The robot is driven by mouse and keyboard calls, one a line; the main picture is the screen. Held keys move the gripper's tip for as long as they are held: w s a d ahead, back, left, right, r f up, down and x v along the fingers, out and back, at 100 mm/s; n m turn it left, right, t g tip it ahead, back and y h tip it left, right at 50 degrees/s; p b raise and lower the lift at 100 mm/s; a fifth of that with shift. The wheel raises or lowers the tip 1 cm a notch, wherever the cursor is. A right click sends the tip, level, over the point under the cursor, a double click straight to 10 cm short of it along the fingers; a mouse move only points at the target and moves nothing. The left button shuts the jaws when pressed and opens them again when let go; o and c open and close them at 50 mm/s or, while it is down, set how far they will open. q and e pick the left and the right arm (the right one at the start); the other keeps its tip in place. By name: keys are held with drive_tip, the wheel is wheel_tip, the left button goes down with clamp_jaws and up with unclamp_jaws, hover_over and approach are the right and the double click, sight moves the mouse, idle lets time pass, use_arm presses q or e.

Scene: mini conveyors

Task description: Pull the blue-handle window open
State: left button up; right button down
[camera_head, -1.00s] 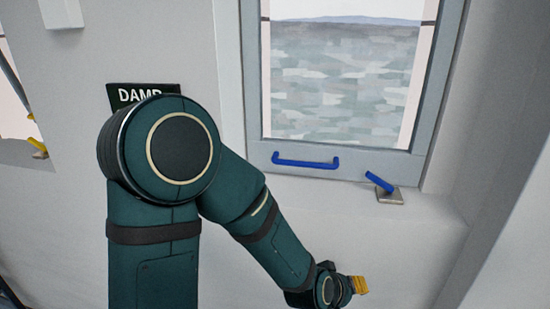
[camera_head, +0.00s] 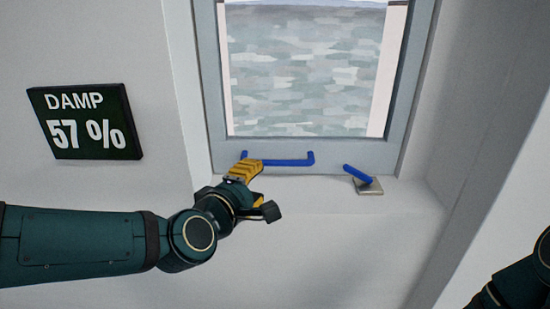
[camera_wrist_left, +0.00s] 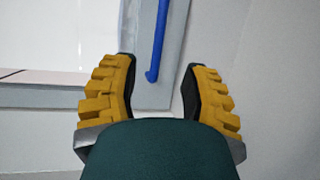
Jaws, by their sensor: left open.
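The window (camera_head: 383,155) has a grey frame around a pane. A long blue handle (camera_head: 285,163) runs along its bottom rail. A shorter blue lever (camera_head: 357,174) on a square metal plate sits on the sill to the right. My left gripper (camera_head: 246,167) has yellow padded fingers and is at the left end of the long handle. In the left wrist view the fingers are open (camera_wrist_left: 155,88), with the end of the blue handle (camera_wrist_left: 159,45) just beyond and between their tips. I cannot tell whether they touch it. No hold shows. My right arm's gripper is not clearly seen.
A dark sign (camera_head: 85,122) reading "DAMP 57 %" is on the wall at left. The window recess has a pale sill (camera_head: 320,188) and a side wall at right. A dark green part of mine shows at the lower right corner.

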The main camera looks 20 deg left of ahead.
sight(276, 164)
use_arm(q)
drive_tip(key=shift+p+x, duration=1.85)
drive_tip(key=shift+p, duration=0.8)
drive_tip(key=x, duration=0.8)
drive_tip(key=shift+w, duration=0.35)
clamp_jaws()
